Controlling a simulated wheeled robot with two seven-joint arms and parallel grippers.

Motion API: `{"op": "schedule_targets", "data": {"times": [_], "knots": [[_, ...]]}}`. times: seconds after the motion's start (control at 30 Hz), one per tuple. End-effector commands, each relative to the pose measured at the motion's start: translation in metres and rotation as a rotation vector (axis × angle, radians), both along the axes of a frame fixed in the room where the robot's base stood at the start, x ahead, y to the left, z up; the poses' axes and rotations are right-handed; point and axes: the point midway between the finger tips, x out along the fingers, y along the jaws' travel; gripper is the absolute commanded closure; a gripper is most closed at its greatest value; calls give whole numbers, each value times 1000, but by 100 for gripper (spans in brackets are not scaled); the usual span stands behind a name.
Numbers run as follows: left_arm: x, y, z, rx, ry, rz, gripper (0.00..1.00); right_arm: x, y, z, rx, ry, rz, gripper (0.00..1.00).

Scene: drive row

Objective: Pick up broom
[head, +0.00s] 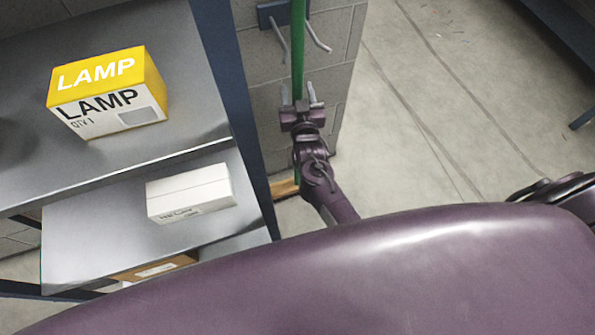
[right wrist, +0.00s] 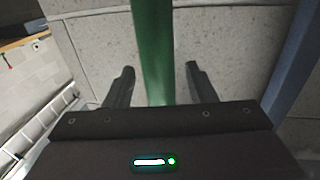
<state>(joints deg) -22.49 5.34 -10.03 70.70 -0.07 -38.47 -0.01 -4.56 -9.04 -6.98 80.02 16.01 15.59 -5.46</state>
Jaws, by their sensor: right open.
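The broom's green handle (head: 298,48) stands upright along the grey block wall, between the prongs of a hook. My right gripper (head: 298,93) is open, with its two fingers pointing at the wall, one on each side of the handle. In the right wrist view the green handle (right wrist: 152,45) runs down between the open fingers (right wrist: 159,76), with a gap on both sides. The handle's lower part is mostly hidden behind my gripper and arm. A tan piece (head: 285,188) shows low by the wall; I cannot tell whether it is the broom's head. My left gripper is not in view.
The wall hook (head: 270,14) has prongs sticking out above my gripper. A metal shelf (head: 185,60) at left holds a yellow and white lamp box (head: 108,90); a white box (head: 190,192) lies on a lower shelf. The concrete floor (head: 420,120) at right is clear.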

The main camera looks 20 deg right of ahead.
Motion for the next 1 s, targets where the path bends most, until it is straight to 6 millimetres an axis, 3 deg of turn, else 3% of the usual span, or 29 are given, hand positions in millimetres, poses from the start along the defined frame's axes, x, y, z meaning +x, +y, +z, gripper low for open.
{"op": "schedule_targets", "data": {"times": [0.23, 0.63, 1.0], "knots": [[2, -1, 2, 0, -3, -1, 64, 2, 0, -1, 0, 2, 0, 50], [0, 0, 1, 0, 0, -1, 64, 1, 0, -1, 0, 2, 0, 100], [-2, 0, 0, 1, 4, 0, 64, 1, 0, -1, 0, 1, 0, 100]]}}
